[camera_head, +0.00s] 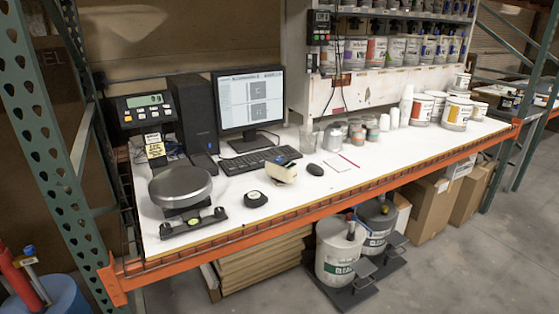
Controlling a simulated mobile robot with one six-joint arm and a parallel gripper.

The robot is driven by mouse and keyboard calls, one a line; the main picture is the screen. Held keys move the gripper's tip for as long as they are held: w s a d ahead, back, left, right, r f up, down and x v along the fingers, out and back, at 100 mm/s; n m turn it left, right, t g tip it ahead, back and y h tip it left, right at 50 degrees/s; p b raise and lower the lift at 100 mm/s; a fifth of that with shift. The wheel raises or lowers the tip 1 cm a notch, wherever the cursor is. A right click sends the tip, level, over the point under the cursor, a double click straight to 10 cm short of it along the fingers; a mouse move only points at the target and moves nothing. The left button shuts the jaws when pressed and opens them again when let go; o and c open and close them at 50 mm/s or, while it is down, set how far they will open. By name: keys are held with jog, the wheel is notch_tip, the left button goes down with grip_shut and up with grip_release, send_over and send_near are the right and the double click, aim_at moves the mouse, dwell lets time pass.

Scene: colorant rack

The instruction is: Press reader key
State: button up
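I cannot tell for sure which device is the reader. A small black device with a dark screen and coloured keys (319,27) is mounted on the front of the shelf unit, with cables hanging below. A black scale display (144,107) with lit digits and a row of keys stands at the bench's left end. A cream-and-black hand device (281,171) lies on the bench in front of the keyboard. The individual keys are too small to tell apart. My gripper is not in view.
The white bench (330,200) has an orange front beam (320,199). On it are a round scale (180,186), a monitor (249,99), a keyboard (252,159), a mouse (315,169) and several cans. Pails (338,252) and boxes stand below. The floor at right is clear.

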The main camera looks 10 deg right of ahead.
grip_shut()
dwell(1.4)
